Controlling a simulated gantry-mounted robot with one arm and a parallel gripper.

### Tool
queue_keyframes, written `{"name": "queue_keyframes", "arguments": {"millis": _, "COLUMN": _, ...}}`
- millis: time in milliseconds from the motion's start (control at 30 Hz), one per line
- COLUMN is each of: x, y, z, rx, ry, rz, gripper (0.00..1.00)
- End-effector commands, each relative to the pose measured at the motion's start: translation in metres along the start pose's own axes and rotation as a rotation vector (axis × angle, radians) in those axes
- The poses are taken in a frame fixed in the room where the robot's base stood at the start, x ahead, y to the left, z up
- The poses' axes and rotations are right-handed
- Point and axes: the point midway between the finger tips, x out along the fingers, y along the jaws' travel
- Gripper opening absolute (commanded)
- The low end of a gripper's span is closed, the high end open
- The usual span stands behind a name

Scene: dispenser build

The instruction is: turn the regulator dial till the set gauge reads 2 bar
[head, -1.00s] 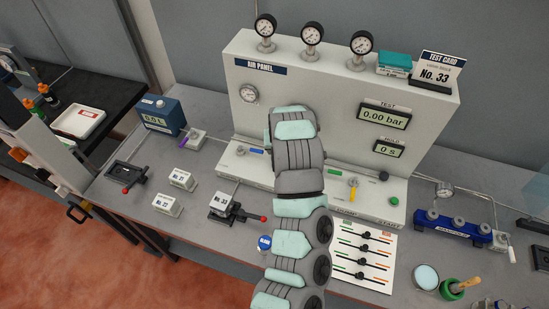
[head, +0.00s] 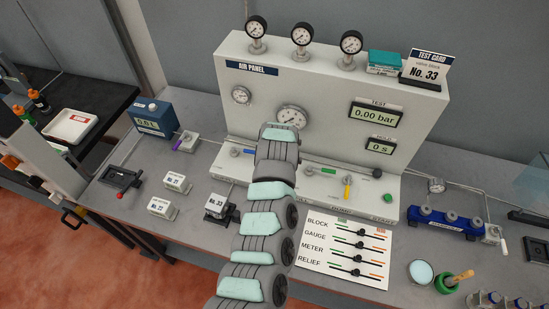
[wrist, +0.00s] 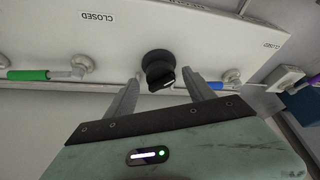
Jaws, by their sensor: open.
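The regulator dial (wrist: 158,72) is a black knob with a pale pointer mark, on the white panel in the wrist view. My gripper (wrist: 160,80) is open, with one finger on each side of the dial; I cannot tell whether either finger touches it. In the head view my arm hides the dial and the gripper. A large round gauge (head: 291,118) shows on the panel face just above my arm, and a smaller gauge (head: 241,95) is to its left. I cannot read their needles or tell which is the set gauge.
A blue-handled valve (wrist: 225,84) and a green-handled valve (wrist: 40,75) flank the dial. The test display (head: 377,115) reads 0.00 bar. A yellow lever (head: 347,187) is on the panel's lower ledge.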

Motion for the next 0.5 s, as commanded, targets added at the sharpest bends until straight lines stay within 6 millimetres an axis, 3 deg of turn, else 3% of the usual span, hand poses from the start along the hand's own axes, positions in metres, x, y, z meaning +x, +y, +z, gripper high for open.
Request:
{"name": "queue_keyframes", "arguments": {"millis": 400, "x": 0.0060, "y": -0.0006, "z": 0.0007, "rx": -0.001, "ry": -0.002, "rz": 0.000, "gripper": 0.62}}
{"name": "queue_keyframes", "arguments": {"millis": 500, "x": 0.0060, "y": -0.0007, "z": 0.0006, "rx": -0.001, "ry": -0.002, "rz": 0.000, "gripper": 0.56}}
